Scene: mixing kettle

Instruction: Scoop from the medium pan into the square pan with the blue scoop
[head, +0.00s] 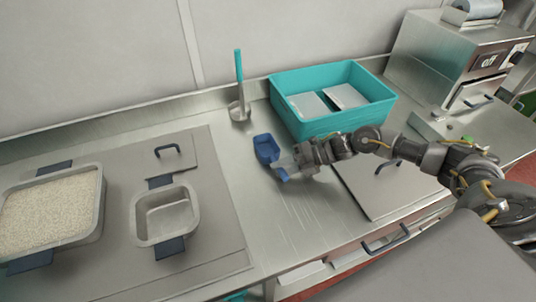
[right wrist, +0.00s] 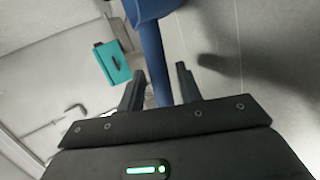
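The blue scoop (head: 266,148) is on the steel counter, right of the pans. Its handle also shows in the right wrist view (right wrist: 152,50). My right gripper (head: 287,162) is at the scoop's handle. In the right wrist view its two fingers (right wrist: 159,88) stand on either side of the blue handle, with gaps visible, so it looks open around it. The medium pan (head: 101,212), full of pale grain, sits at the far left. The square pan (head: 165,241), smaller and empty, sits to its right. Both have dark blue handles. My left gripper is not in view.
A teal bin (head: 345,122) with flat grey items stands at the back. A ladle with a teal handle (head: 239,75) stands in a holder left of it. A lid with a blue handle (head: 178,155) lies behind the square pan. A metal machine (head: 430,60) stands at the back right.

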